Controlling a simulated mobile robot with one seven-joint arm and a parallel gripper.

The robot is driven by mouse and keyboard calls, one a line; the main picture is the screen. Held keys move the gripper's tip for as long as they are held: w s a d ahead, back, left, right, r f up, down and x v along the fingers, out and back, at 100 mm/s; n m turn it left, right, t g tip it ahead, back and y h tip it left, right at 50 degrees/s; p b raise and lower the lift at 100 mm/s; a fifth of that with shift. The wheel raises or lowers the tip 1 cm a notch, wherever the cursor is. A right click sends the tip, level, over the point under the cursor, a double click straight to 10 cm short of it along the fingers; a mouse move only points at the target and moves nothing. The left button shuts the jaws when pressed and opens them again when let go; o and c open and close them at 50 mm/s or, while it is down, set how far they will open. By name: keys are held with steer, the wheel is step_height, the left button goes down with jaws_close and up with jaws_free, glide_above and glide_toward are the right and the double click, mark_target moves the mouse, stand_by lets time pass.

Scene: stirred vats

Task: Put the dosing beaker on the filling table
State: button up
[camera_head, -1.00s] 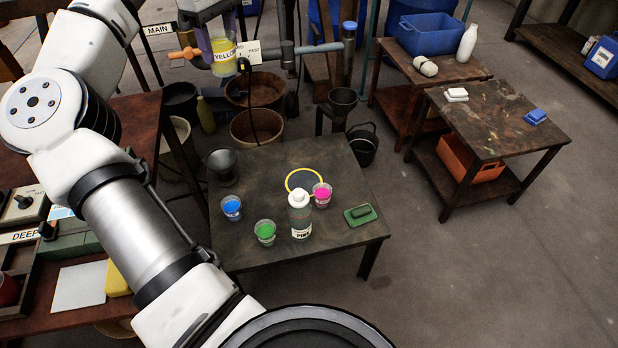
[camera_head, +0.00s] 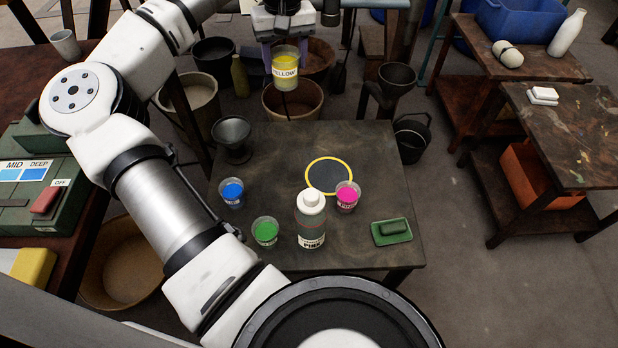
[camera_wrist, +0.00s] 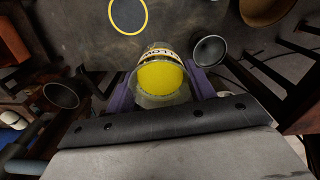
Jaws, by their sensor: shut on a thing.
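A clear beaker with yellow contents and a YELLOW label (camera_head: 284,72) is held upright in my gripper (camera_head: 285,54). I take it as the dosing beaker. The gripper's purple fingers are shut on its sides, and the yellow also shows in the wrist view (camera_wrist: 160,78). In the head view the beaker appears just past the far edge of the dark table (camera_head: 285,150), raised in the air. This table, likely the filling table, bears a yellow ring (camera_head: 329,176) with a dark, empty middle, also seen in the wrist view (camera_wrist: 128,14).
On the table stand blue (camera_head: 232,192), green (camera_head: 265,231) and pink (camera_head: 346,196) cups, a white-capped bottle (camera_head: 311,219), a dark funnel-like cup (camera_head: 232,137) and a green dish (camera_head: 391,231). Buckets, including a black one (camera_head: 411,136), stand around the table. Its far middle is clear.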

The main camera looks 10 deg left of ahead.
steer(key=s+f+m+b, duration=0.1)
steer(key=f+b, duration=0.1)
steer(key=f, duration=0.8)
steer(key=s+f+m+b, duration=0.1)
steer(key=f+b, duration=0.2)
steer(key=f, duration=0.7)
steer(key=s+f+m+b, duration=0.1)
steer(key=f+b, duration=0.1)
steer(key=f, duration=0.9)
steer(key=shift+s+a, duration=0.2)
steer(key=shift+a, duration=0.05)
steer(key=shift+f+b, duration=0.15)
steer(key=shift+b, duration=0.2)
steer(key=o, duration=1.1)
step_height(320, 180, up, 12)
steer(key=shift+r+p, duration=0.2)
steer(key=shift+p, duration=0.75)
